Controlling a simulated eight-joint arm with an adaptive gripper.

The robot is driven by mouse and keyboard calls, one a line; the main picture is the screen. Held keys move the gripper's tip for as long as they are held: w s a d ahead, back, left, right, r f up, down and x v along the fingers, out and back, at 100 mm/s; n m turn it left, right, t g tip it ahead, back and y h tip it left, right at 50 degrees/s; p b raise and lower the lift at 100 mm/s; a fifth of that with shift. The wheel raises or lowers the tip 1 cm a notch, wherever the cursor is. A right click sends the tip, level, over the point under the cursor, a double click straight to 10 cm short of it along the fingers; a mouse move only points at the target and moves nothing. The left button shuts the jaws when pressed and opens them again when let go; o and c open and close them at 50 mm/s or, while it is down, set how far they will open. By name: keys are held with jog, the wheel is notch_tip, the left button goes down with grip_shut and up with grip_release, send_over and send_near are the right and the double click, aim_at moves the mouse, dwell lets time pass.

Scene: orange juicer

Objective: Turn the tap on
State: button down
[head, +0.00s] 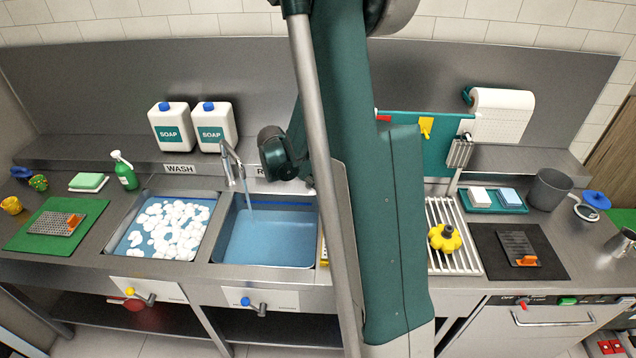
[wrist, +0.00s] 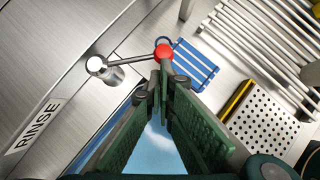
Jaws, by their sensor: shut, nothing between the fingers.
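The chrome tap (head: 230,162) stands behind the rinse basin (head: 217,236). A thin stream of water (head: 248,190) falls from its spout into the blue water (head: 262,236). In the wrist view, a chrome post (wrist: 98,66) has a thin lever (wrist: 135,58) ending in a red ball knob (wrist: 163,52). My gripper (wrist: 162,76) is shut and empty, its fingertips right beside the red knob; I cannot tell whether they touch. In the head view, my arm hides the fingertips and the red knob.
The wash basin (head: 136,200) with white foam lies left of the rinse basin. Two soap bottles (head: 171,127) (head: 214,126) stand behind.

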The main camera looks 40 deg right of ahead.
jog(key=shift+s+d+b, duration=0.25)
jog(key=shift+d+b, duration=0.45)
jog(key=shift+b, duration=0.2)
jog(key=s+a+f+v, duration=0.1)
jog(key=a+v, duration=0.1)
jog(key=v, duration=1.1)
jog(key=shift+w+p, duration=0.15)
jog(key=shift+p, duration=0.2)
